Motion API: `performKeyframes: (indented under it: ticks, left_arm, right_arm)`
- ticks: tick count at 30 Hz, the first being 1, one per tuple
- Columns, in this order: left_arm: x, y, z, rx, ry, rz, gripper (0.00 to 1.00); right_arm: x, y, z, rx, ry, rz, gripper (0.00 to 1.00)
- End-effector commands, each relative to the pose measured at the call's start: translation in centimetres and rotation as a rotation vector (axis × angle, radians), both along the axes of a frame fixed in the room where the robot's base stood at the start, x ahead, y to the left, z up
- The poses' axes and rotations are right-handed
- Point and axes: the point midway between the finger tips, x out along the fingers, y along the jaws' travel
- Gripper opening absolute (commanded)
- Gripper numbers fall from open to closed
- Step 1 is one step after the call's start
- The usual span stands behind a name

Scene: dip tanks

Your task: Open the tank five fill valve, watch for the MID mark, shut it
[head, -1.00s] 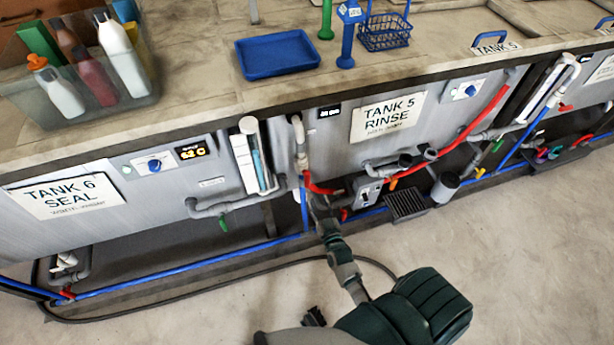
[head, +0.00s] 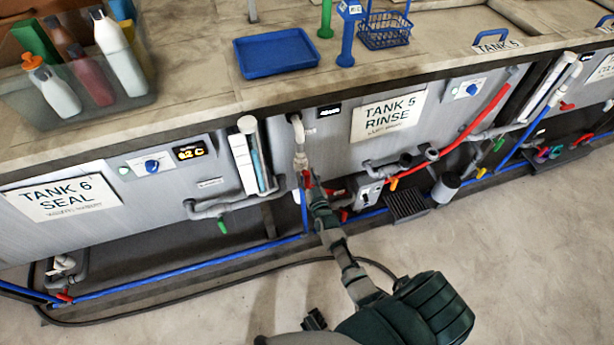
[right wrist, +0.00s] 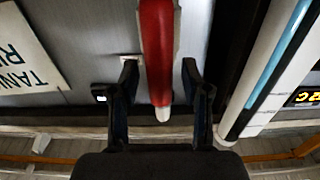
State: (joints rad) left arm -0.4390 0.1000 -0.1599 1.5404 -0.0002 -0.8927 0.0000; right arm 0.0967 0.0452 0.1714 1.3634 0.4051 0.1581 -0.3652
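The tank five sign (head: 388,115) is on the front panel, right of a pale vertical pipe (head: 299,140). A red valve lever (head: 308,181) shows low on this pipe, partly covered by my right gripper (head: 309,186). In the right wrist view the red lever (right wrist: 157,50) stands between the fingers of my right gripper (right wrist: 160,88), which are open with a gap on each side. A sight tube with bluish fill (head: 254,160) is left of the pipe; another tube (head: 545,88) is farther right. No MID mark is readable. My left gripper is not in view.
A blue pipe (head: 190,268) runs low along the tanks, and a dark cable lies on the floor. A red hose (head: 478,120), a small switch box (head: 368,190) and a dark grate (head: 406,204) are right of my gripper.

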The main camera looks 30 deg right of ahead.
Motion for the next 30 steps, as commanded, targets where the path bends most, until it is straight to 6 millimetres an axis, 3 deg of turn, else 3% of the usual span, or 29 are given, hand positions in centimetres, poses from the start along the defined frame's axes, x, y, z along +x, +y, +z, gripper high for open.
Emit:
performKeyframes:
  ticks: [1, 5, 17, 30]
  left_arm:
    - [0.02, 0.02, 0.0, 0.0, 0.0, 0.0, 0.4]
    - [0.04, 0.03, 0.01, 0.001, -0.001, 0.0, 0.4]
    - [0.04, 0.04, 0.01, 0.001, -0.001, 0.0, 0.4]
    - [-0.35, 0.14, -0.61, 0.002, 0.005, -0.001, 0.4]
  right_arm:
    - [-0.01, -0.01, 0.0, 0.0, 0.0, 0.0, 0.33]
    - [-0.02, -0.01, 0.0, 0.0, 0.0, 0.0, 0.0]
    - [-0.07, -0.12, 0.0, 0.041, -0.01, 0.0, 0.0]
    - [-0.29, -0.94, -0.21, 0.352, -0.085, 0.0, 0.0]
